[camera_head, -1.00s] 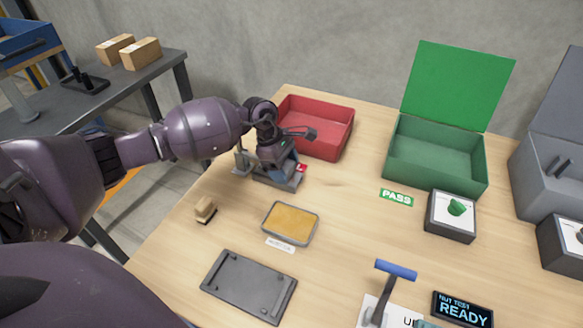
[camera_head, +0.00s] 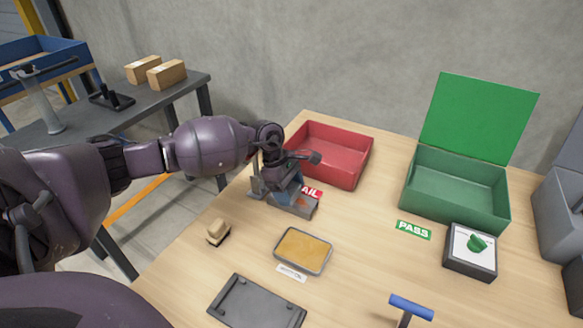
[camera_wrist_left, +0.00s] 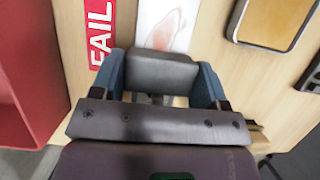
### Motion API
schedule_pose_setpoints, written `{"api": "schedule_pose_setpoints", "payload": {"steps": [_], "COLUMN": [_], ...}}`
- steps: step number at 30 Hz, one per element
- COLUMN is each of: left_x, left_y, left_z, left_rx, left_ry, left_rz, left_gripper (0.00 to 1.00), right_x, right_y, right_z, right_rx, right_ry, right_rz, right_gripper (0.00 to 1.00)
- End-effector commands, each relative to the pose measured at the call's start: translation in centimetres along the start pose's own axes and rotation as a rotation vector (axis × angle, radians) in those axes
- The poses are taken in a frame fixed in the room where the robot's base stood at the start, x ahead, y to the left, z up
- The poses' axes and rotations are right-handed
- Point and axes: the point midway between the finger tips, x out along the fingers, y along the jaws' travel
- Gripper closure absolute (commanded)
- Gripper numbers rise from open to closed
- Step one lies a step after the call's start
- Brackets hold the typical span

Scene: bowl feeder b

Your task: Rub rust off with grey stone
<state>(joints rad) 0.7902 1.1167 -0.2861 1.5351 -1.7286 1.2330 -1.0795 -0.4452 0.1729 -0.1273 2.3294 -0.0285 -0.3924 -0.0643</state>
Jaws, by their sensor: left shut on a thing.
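My left gripper (camera_head: 277,183) is low over the left side of the table, in front of the red bin. In the left wrist view the left gripper (camera_wrist_left: 161,88) has its blue fingers shut on a grey block, the grey stone (camera_wrist_left: 162,72). Just past the stone lies a white panel with a reddish-brown mark (camera_wrist_left: 168,25); I cannot tell whether the stone touches it. My right gripper is not in view.
A red bin (camera_head: 343,175) stands behind the gripper. A wooden brush (camera_head: 218,231), a tray with a yellow pad (camera_head: 302,250) and a dark plate (camera_head: 257,304) lie nearer. The open green box (camera_head: 457,205) is at right. Bare table lies between.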

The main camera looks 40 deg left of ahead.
Motion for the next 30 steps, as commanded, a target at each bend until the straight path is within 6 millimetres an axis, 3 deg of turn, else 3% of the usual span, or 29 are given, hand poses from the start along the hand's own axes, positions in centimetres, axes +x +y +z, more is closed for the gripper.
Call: {"api": "schedule_pose_setpoints", "payload": {"steps": [30], "left_x": [2.9], "left_y": [-0.4], "left_z": [5.2], "left_rx": [-0.003], "left_ry": [0.004], "left_rz": [-0.013], "left_gripper": [0.58], "right_x": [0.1], "right_y": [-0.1], "right_z": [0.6], "right_rx": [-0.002], "right_ry": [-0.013], "right_rz": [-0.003], "right_gripper": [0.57]}}
